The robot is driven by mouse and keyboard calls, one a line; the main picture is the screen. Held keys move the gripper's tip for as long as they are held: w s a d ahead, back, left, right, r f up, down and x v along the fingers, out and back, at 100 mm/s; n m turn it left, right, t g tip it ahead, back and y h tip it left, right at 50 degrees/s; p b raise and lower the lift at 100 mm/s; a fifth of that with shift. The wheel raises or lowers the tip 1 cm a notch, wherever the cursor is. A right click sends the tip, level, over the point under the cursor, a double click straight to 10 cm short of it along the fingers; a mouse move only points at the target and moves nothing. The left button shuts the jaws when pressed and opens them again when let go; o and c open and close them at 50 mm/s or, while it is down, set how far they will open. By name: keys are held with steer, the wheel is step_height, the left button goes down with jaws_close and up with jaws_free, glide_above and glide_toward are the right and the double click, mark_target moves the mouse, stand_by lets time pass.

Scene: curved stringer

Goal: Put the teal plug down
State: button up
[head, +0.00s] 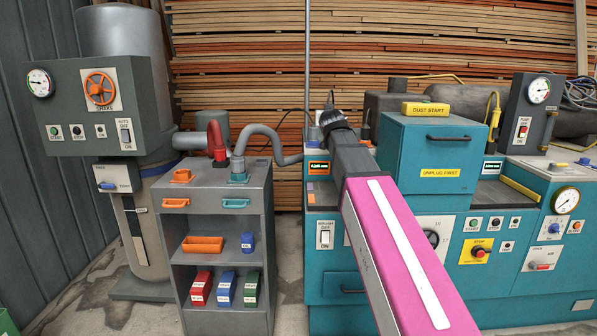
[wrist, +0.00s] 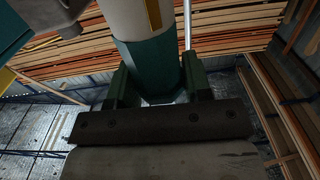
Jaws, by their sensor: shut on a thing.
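The teal plug (wrist: 150,68) is a teal cylinder between the two dark fingers of my gripper (wrist: 158,88) in the wrist view. A white section with a yellow stripe (wrist: 133,18) continues beyond it. My gripper is shut on the plug. In the head view my gripper (head: 330,117) is at the far end of my pink arm, above the left end of the teal machine (head: 335,285); the plug cannot be made out clearly there. No resting surface shows directly under the plug in the wrist view.
A grey cabinet (head: 221,316) stands left, with orange (head: 181,176) and teal (head: 238,178) holders on top. A red plug (head: 217,150) and a grey hose (head: 268,133) are there. A teal box (head: 432,150) stands right of my arm. Stacked boards (head: 240,60) fill the back.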

steer(key=s+d+f, duration=0.1)
steer(key=d+f, duration=0.7)
steer(key=f, duration=0.3)
steer(key=shift+d, duration=0.2)
